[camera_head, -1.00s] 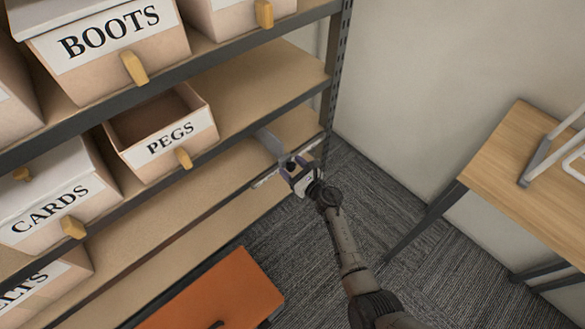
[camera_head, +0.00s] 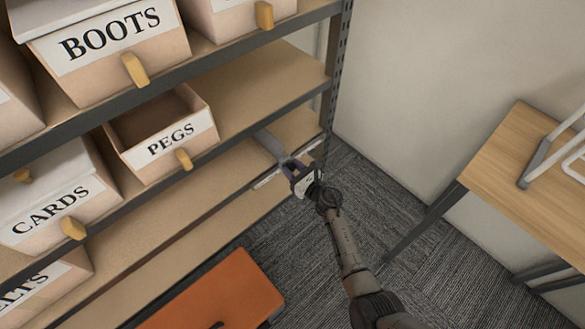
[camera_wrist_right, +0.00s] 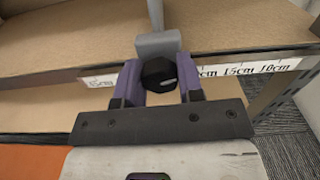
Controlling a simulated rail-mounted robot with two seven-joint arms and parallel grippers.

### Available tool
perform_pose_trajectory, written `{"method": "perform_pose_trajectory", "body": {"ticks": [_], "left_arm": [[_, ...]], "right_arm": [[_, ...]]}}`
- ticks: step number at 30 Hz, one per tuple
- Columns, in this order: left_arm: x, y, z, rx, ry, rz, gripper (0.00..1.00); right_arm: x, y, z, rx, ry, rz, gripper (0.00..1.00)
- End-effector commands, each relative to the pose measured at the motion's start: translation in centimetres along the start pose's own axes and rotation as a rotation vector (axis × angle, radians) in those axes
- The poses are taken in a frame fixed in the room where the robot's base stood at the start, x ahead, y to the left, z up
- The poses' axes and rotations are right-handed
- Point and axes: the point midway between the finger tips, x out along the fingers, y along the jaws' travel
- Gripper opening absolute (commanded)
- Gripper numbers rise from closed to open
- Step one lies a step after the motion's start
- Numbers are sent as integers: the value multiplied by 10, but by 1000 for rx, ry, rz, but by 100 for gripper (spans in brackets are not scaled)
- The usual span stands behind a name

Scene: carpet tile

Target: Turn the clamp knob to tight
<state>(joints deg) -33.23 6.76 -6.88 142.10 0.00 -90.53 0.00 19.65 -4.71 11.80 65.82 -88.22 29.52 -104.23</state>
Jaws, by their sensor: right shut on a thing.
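The clamp knob (camera_wrist_right: 158,75) is black with a pale mark on its face, seen in the right wrist view. It sits between the two purple fingers of my right gripper (camera_wrist_right: 157,85), which is shut on it. Behind the knob is the grey clamp body (camera_wrist_right: 158,43), with a grey bar running back over the shelf. In the head view my right gripper (camera_head: 294,171) is at the front edge of a lower shelf, and it hides the knob there. The grey clamp bar (camera_head: 270,142) shows just behind it. My left gripper is not in view.
A white scale strip (camera_wrist_right: 250,70) with centimetre marks runs along the shelf edge. An open PEGS box (camera_head: 165,135) and a CARDS box (camera_head: 50,205) stand on the shelves. An orange-topped item (camera_head: 225,292) is below, and a wooden table (camera_head: 515,180) is at right.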

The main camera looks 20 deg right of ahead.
Motion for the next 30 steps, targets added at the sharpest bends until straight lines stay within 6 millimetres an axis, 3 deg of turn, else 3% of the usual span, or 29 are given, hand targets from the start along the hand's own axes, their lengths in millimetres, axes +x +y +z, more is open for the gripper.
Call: {"method": "perform_pose_trajectory", "body": {"ticks": [30], "left_arm": [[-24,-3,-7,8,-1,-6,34]], "right_arm": [[0,-1,0,894,3,-1,11]]}}
